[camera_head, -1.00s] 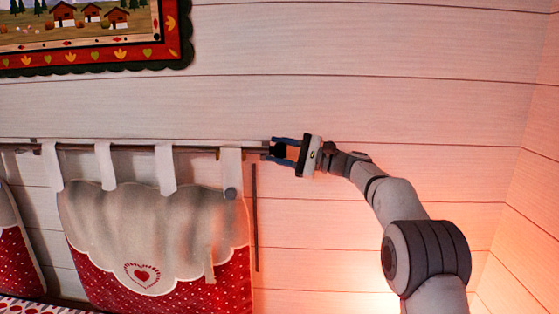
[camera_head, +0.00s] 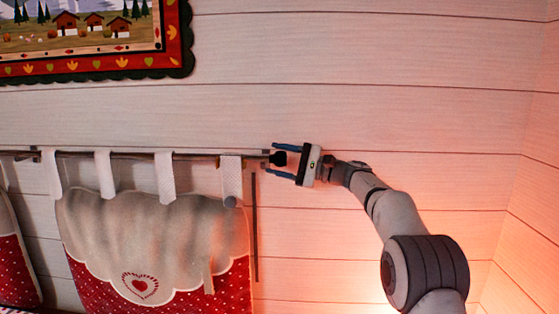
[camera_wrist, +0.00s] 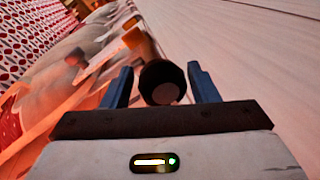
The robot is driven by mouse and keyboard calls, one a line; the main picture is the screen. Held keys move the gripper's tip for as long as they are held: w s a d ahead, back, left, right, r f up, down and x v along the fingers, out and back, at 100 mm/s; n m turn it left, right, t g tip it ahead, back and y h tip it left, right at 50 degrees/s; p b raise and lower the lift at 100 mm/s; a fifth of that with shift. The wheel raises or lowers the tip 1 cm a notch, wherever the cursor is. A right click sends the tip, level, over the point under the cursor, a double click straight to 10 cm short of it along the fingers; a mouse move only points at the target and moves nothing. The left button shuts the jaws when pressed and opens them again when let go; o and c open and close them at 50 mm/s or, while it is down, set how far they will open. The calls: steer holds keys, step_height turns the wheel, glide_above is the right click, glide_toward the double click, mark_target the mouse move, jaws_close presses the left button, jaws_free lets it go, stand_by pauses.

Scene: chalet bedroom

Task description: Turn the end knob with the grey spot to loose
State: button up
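The end knob (camera_head: 279,158) is dark and round, at the right end of the rail in the head view. In the wrist view the knob (camera_wrist: 160,74) is between my fingers, and its grey spot (camera_wrist: 165,93) shows on the face towards my gripper, low on it. My gripper (camera_head: 271,158) comes from the right, with one blue finger above the knob and one below. In the wrist view my gripper (camera_wrist: 160,67) is open, with a gap between the knob and each finger.
The thin rail (camera_head: 130,154) runs along the white plank wall. A red and cream cushion (camera_head: 140,240) hangs from it by cloth loops. A framed picture (camera_head: 90,68) is above left. The wall to the right is bare.

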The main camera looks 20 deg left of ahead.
steer(key=shift+o, duration=0.5)
steer(key=shift+d, duration=0.1)
steer(key=d+f+b, duration=0.1)
steer(key=d, duration=0.6)
steer(key=shift+w+d, duration=0.25)
steer(key=shift+w, duration=0.15)
steer(key=shift+f, duration=0.1)
steer(key=s+d+f+n+t+h, duration=0.1)
steer(key=s+d+f+h, duration=0.5)
steer(key=s, duration=0.7)
steer(key=s+d+f+n+t+h, duration=0.1)
steer(key=s+d+f+t+h, duration=0.1)
steer(key=s+d+f+h, duration=0.5)
steer(key=s+d+f+n+t+h, duration=0.1)
steer(key=s+d+f+h, duration=0.5)
steer(key=s+d+f, duration=0.6)
steer(key=s+d+n, duration=0.1)
steer(key=s+d, duration=0.5)
steer(key=s, duration=0.1)
steer(key=shift+d+f+t+h, duration=0.3)
